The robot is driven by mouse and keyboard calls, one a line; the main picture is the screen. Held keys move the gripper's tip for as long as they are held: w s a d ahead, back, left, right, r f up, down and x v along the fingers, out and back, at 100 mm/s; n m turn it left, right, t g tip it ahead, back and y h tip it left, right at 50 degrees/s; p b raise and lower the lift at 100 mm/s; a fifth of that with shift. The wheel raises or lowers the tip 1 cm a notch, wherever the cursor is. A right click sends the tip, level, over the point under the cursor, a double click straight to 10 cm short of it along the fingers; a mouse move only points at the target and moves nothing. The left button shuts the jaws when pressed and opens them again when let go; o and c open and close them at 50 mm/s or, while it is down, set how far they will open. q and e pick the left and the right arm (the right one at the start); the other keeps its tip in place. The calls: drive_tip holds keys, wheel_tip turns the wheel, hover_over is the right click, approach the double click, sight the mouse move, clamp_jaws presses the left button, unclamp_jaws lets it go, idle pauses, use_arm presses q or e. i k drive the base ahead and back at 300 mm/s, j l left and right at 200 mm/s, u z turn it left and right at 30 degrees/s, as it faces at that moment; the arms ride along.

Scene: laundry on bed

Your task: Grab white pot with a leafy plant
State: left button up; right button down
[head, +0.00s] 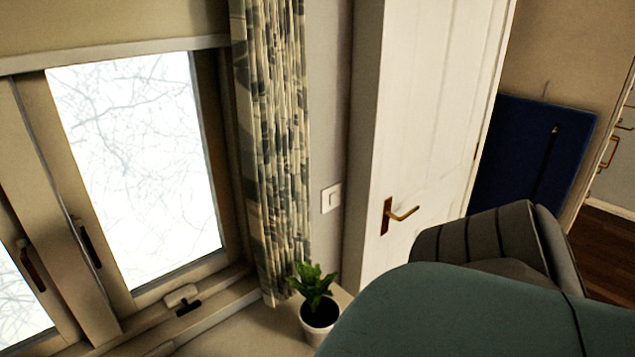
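The white pot (313,333) with a leafy green plant (313,286) stands upright on a pale surface near the bottom middle of the head view. Dark soil shows inside its rim. The lower right side of the pot is partly hidden behind a large teal rounded shape. Neither of my grippers shows in this view.
The teal shape (450,310) fills the lower right, close to the pot. A patterned curtain (272,140) hangs behind the plant, with a window (135,170) to its left. A white door (440,110) and a grey striped chair (490,240) are to the right. The pale surface (250,333) is clear left of the pot.

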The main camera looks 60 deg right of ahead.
sight(318, 315)
drive_tip(key=z, duration=2)
